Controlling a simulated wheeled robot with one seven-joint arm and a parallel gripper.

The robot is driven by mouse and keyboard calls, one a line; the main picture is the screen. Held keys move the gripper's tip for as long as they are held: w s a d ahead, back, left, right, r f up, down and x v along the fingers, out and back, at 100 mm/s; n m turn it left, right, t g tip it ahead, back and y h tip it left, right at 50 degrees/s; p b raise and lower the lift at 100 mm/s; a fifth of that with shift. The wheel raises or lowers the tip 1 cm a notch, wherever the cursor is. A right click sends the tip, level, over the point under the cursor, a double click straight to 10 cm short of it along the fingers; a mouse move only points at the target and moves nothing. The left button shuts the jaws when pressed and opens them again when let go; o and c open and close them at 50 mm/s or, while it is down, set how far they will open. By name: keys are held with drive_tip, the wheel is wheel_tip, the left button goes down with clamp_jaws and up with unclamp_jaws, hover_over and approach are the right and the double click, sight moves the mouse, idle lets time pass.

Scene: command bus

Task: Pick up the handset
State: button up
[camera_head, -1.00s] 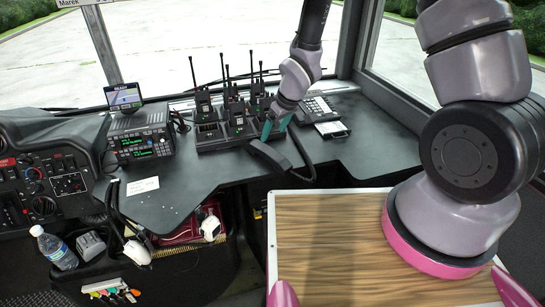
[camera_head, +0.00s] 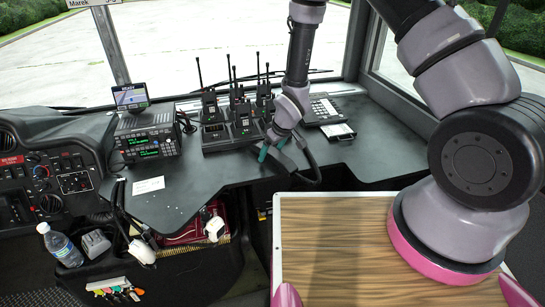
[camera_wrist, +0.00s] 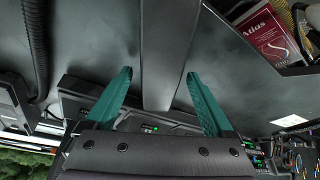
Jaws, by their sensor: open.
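The handset is a long dark grey bar at the front edge of the dark desk (camera_head: 200,185), below my gripper (camera_head: 273,149). In the head view the gripper and wrist partly cover the handset (camera_head: 284,162). In the wrist view the handset (camera_wrist: 166,45) runs lengthwise between the two teal fingers of my gripper (camera_wrist: 159,75). The fingers are open, one on each side of it. A small gap shows at the left finger; the right fingertip is very close to the handset's edge.
A charger rack with several radios (camera_head: 238,130) stands just behind left of the gripper. A keypad phone (camera_head: 324,108) lies to the right. A dark coiled cord (camera_head: 312,165) hangs beside the handset. A radio unit (camera_head: 148,142) stands at left. A wooden-topped surface (camera_head: 335,240) is in front.

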drive_tip(key=shift+f, duration=0.25)
idle(0.4)
clamp_jaws()
drive_tip(key=shift+r, duration=0.1)
